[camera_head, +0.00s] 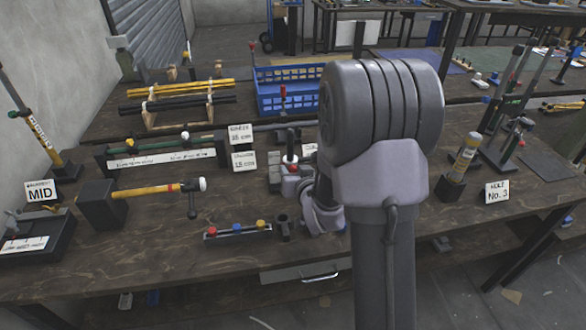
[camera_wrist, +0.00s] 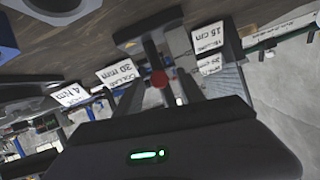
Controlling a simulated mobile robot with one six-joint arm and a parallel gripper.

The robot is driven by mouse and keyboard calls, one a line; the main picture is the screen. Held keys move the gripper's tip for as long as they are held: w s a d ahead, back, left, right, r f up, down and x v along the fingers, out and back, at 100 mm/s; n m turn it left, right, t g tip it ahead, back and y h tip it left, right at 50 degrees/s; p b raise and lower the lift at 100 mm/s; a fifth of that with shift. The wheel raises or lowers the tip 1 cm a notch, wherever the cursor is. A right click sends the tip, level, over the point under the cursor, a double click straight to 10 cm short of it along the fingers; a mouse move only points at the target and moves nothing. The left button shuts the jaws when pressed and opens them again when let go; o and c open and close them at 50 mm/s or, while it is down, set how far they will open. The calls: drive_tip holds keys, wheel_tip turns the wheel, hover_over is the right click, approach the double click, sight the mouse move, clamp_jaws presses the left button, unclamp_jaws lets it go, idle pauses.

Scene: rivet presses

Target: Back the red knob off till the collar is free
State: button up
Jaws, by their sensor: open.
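A round red knob (camera_wrist: 158,79) shows near the middle of the wrist view, between the fingers of my gripper (camera_wrist: 160,62). My gripper is open, and I see no contact with the knob. A small white tip (camera_wrist: 179,100) shows just beside the knob. In the head view a red part (camera_head: 291,168) with a white tip stands on a grey fixture left of my arm, probably the same spot. A card reading "COLLAR 20 mm" (camera_wrist: 118,73) is close to the knob. I cannot make out the collar itself. My arm hides much of this area in the head view.
On the workbench (camera_head: 150,245), a small rack (camera_head: 238,232) with red, blue and yellow tops stands in front. A blue crate (camera_head: 300,75) is behind. A yellow-banded post (camera_head: 465,155) stands right.

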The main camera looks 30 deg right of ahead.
clamp_jaws()
drive_tip(key=n+h, duration=0.2)
drive_tip(key=n, duration=0.1)
drive_tip(key=shift+a+g, duration=0.2)
drive_tip(key=shift+g, duration=0.2)
drive_tip(key=n+h, duration=0.1)
drive_tip(key=n, duration=0.1)
drive_tip(key=n+h, duration=0.1)
drive_tip(key=shift+w+a+n+h, duration=0.15)
drive_tip(key=shift+a+n+h, duration=0.05)
drive_tip(key=shift+n+h, duration=0.2)
drive_tip(key=n+h, duration=0.1)
drive_tip(key=n, duration=0.2)
drive_tip(key=shift+f+h, duration=0.2)
drive_tip(key=shift+h, duration=0.2)
drive_tip(key=shift+a+f+n+t+h, duration=0.1)
drive_tip(key=shift+n+t+h, duration=0.25)
drive_tip(key=shift+n, duration=0.6)
drive_tip(key=shift+f+n+t+h, duration=0.1)
drive_tip(key=shift+n+t+h, duration=0.2)
drive_tip(key=shift+n, duration=0.65)
